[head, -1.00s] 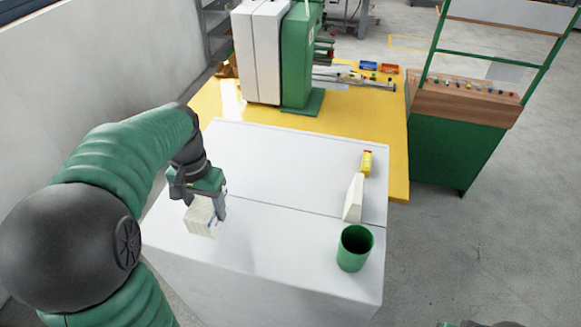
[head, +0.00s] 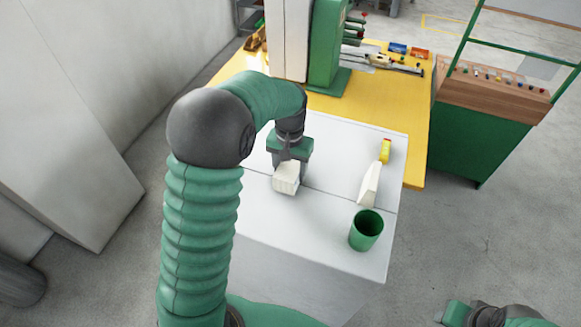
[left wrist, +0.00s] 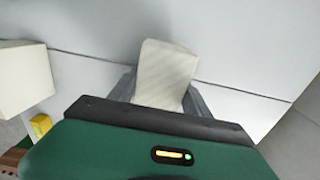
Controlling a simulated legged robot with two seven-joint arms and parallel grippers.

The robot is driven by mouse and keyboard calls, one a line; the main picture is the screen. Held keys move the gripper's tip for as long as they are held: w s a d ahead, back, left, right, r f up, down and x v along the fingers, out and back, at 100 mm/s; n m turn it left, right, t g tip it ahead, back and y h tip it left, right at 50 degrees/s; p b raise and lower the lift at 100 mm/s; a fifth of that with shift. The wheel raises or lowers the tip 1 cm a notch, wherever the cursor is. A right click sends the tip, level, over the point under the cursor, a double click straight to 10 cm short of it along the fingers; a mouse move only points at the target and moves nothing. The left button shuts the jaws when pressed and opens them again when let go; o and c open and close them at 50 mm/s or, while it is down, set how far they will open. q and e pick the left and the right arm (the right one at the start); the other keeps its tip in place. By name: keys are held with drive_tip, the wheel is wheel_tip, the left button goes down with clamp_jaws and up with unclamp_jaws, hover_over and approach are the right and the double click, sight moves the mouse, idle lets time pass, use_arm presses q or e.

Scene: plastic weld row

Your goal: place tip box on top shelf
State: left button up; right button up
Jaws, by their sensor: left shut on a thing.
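The tip box (head: 286,179), a small cream block with fine ridges, is in my left gripper (head: 289,163) over the white cabinet top (head: 325,218). In the left wrist view the box (left wrist: 164,72) sits between the two grey fingers of the left gripper (left wrist: 160,98), which are shut on it. I cannot tell whether the box touches the surface below. My right gripper (head: 462,313) shows only partly at the bottom right edge, away from the cabinet; its fingers cannot be made out. No top shelf can be clearly identified.
A green cup (head: 366,231), a white wedge-shaped thing (head: 369,186) and a yellow bottle (head: 385,151) stand along the cabinet's right side. Behind is a yellow table (head: 415,137) with a green-and-white machine (head: 325,50). The cabinet top between box and cup is clear.

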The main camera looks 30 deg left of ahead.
use_arm(q)
drive_tip(key=shift+s+f, duration=0.1)
drive_tip(key=shift+f, duration=0.6)
drive_tip(key=o, duration=1.3)
drive_tip(key=shift+w+f, duration=0.1)
drive_tip(key=shift+w, duration=0.25)
drive_tip(key=shift+o, duration=1.1)
drive_tip(key=shift+s, duration=0.15)
